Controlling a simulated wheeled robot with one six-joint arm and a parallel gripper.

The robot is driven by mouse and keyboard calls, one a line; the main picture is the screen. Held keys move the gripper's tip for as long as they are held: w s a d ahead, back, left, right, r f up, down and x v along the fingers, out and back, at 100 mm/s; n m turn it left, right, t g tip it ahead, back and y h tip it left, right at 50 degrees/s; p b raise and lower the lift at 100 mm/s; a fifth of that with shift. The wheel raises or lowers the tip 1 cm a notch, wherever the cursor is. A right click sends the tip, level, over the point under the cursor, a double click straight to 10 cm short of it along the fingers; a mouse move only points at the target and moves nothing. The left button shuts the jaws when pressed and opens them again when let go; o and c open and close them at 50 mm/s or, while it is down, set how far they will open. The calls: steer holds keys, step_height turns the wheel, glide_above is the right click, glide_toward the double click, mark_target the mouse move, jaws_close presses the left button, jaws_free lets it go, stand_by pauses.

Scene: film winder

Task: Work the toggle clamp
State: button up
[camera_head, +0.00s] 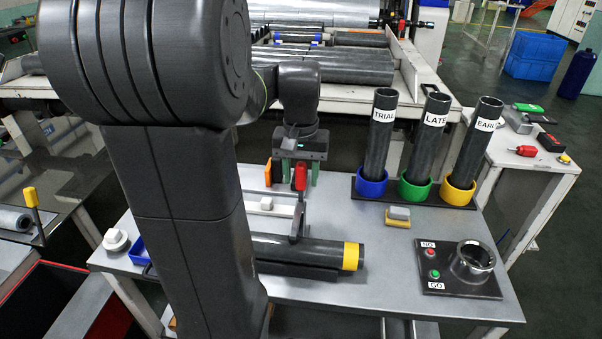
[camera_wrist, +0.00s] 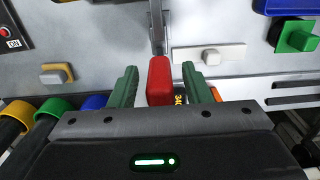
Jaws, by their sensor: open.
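The toggle clamp's red handle (camera_head: 300,177) stands upright, and its grey metal lever (camera_head: 297,220) reaches down toward a dark tube (camera_head: 295,250) with a yellow end band (camera_head: 351,256). My gripper (camera_wrist: 159,72) has green fingers and is open. In the wrist view the red handle (camera_wrist: 159,80) lies between the two fingers, with a visible gap on each side. In the head view my gripper (camera_head: 294,178) is at the handle's height, above the table. The clamp's base is mostly hidden, and my arm covers the tube's left part.
Three labelled tubes (camera_head: 378,140) stand in coloured collars at the back right. A panel with NG and GO buttons and a ring (camera_head: 472,262) is at the front right. A grey-and-yellow block (camera_head: 398,214) and a white block (camera_head: 267,205) are nearby. An orange piece (camera_head: 268,172) is beside my gripper.

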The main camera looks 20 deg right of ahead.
jaws_close()
